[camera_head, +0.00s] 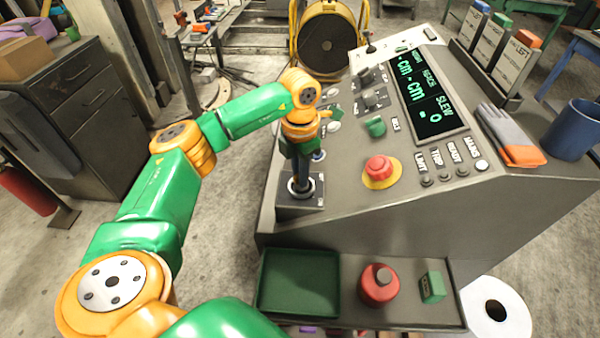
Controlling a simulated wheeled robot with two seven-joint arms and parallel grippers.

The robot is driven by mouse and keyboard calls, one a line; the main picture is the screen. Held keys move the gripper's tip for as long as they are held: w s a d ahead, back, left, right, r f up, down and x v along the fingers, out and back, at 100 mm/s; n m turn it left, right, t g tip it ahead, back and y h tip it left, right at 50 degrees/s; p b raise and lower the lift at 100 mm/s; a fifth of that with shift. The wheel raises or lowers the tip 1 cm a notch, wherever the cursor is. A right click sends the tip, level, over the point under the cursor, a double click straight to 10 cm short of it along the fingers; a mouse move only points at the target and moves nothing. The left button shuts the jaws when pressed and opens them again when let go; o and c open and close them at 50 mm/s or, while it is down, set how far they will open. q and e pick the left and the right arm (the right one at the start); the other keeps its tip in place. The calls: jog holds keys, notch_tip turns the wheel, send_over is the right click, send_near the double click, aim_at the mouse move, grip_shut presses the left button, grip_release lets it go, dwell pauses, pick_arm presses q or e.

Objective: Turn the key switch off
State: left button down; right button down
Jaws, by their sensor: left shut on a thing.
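My left gripper (301,160) points down over the left part of the sloped grey console (340,195). It is shut on the upright joystick (299,187), whose square base shows below; the fingers and wrist hide most of the lever. I cannot surely pick out the key switch. A green knob (375,127) and dark rotary knobs (375,98) sit to the right of the gripper, apart from it. Small controls just behind the wrist are partly hidden. My right gripper is not in view.
A red emergency button (379,168) on a yellow base and a display (428,95) are on the console. The front shelf holds a green tray (298,282), a red round object (379,285) and a green block (432,287). Gloves (510,135) and a blue cup (572,130) are at right.

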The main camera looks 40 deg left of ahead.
pick_arm(q)
jog(key=shift+w+r, duration=0.1)
jog(key=shift+r, duration=0.05)
jog(key=c, duration=0.9)
grip_release()
notch_tip(320, 180, up, 6)
jog(key=shift+f+b, duration=0.1)
jog(key=shift+b, duration=0.7)
jog(key=shift+r, duration=0.6)
jog(key=shift+f, duration=0.1)
